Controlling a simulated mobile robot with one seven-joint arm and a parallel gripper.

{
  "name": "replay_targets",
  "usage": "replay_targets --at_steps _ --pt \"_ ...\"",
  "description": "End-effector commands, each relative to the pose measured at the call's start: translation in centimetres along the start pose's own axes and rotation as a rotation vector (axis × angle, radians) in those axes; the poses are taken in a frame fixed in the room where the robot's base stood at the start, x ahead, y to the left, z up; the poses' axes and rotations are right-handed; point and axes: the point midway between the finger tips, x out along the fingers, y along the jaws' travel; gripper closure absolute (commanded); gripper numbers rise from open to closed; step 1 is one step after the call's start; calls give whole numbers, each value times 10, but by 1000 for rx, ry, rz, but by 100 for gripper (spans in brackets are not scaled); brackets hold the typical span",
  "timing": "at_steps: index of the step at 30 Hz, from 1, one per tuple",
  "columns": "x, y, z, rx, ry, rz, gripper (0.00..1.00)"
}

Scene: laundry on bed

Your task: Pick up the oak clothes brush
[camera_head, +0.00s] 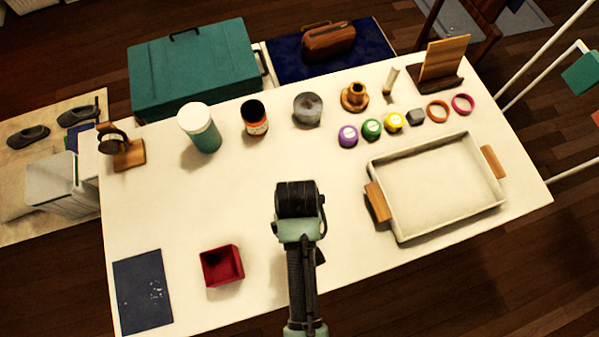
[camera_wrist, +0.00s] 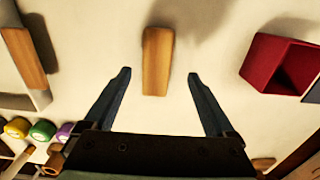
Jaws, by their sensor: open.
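The oak clothes brush (camera_wrist: 157,58) is a plain, narrow wooden block lying on the white table, seen in the wrist view. My gripper (camera_wrist: 158,76) is open, with one dark finger to the left and one to the right of the brush's near end. Neither finger appears to touch it, and the height gap is hard to judge. In the head view my gripper (camera_head: 298,190) is over the middle of the table, and my arm hides the brush.
A white tray (camera_head: 402,232) with wooden handles stands right of my gripper. A red open box (camera_head: 222,266) and a dark blue folder (camera_head: 142,290) lie left. Jars (camera_head: 199,128), coloured spools (camera_head: 371,128) and a wooden stand (camera_head: 355,97) line the back. Table around the brush is clear.

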Motion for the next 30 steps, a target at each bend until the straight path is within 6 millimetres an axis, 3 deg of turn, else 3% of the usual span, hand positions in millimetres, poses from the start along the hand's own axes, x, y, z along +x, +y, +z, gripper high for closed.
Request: replay_targets --at_steps 5,15,24,25,30 --pt "10 1 -1 0 0 0 10" --pt "52 5 -4 -1 0 0 10" --pt "57 5 -4 -1 2 1 10" --pt "57 5 -4 -1 2 1 12" --pt "57 5 -4 -1 2 1 42"
